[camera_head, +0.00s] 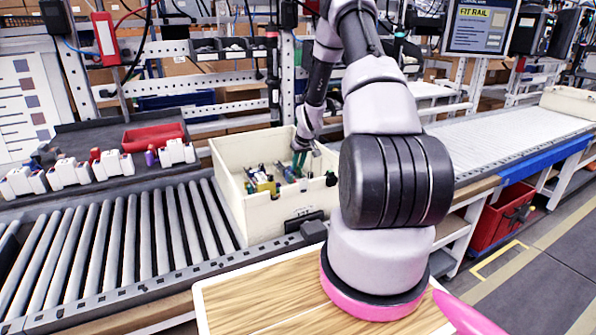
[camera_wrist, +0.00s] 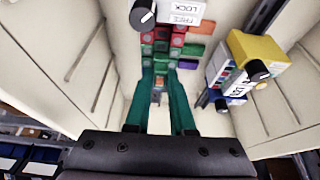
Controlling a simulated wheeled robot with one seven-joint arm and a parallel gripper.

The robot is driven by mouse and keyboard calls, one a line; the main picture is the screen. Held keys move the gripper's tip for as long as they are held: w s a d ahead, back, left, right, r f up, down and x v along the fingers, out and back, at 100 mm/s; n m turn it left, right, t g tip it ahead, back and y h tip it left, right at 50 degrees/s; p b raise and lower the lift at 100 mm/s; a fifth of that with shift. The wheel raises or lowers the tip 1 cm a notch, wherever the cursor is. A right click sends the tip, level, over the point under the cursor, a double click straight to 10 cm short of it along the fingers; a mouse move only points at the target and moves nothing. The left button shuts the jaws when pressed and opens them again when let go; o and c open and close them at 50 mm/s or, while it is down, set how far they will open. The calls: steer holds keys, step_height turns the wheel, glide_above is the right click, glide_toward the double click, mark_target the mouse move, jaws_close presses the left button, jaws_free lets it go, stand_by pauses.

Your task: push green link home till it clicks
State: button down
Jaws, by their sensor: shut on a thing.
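My gripper (camera_wrist: 160,80) has two long green fingers that reach down into the cream crate (camera_head: 232,178). In the wrist view the fingertips are closed on a small green link (camera_wrist: 161,59) at the near end of a cluster of red and green blocks. The fingertips hide much of the link, and I cannot tell whether it is fully seated. In the head view my gripper (camera_head: 300,163) is small, inside the crate near its back wall.
A black knob (camera_wrist: 143,14) sits beside a white label reading LOCK and FREE. A yellow block (camera_wrist: 262,52) with black-knobbed parts stands right of the cluster. The crate walls (camera_wrist: 60,55) rise close on both sides. A red tray (camera_head: 152,137) and several white units stand left.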

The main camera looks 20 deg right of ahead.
mark_target(298, 166)
step_height(298, 166, up, 6)
steer(key=shift+r, duration=0.2)
steer(key=x, duration=0.2)
steer(key=s+x, duration=0.1)
steer(key=x, duration=0.1)
steer(key=shift+w+d+f, duration=0.1)
steer(key=shift+f, duration=1.8)
steer(key=shift+f, duration=0.85)
steer(key=c, duration=0.7)
jaws_free()
steer(key=v, duration=1.1)
